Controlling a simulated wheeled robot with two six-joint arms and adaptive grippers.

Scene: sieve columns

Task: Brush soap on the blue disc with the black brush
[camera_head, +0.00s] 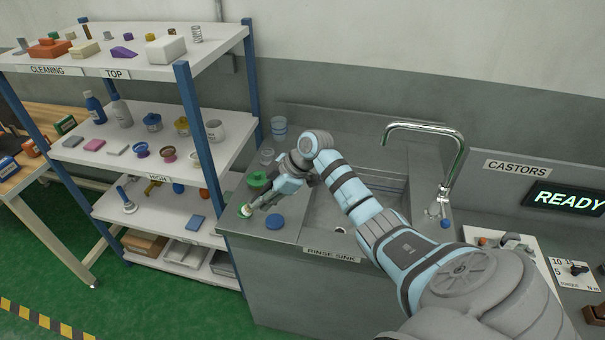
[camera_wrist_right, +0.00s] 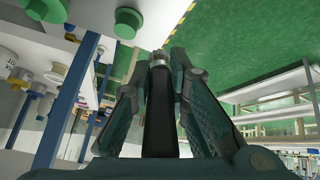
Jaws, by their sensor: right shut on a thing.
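The blue disc (camera_head: 275,221) lies flat on the front left part of the grey sink counter. My right gripper (camera_head: 262,202) is above the counter, to the left of and behind the disc, apart from it in the picture. In the right wrist view, its fingers are shut on the black brush (camera_wrist_right: 157,112), whose dark handle runs between them to a silvery collar (camera_wrist_right: 160,58). The bristles cannot be made out. A small green and white piece (camera_head: 245,210) shows at the fingertips; I cannot tell whether the brush touches it. My left gripper is not in view.
A green piece (camera_head: 258,180) sits on the counter behind my gripper. The sink basin (camera_head: 327,214) and chrome tap (camera_head: 440,165) are to the right. A loaded shelf rack (camera_head: 193,115) stands close on the left. The counter around the blue disc is mostly clear.

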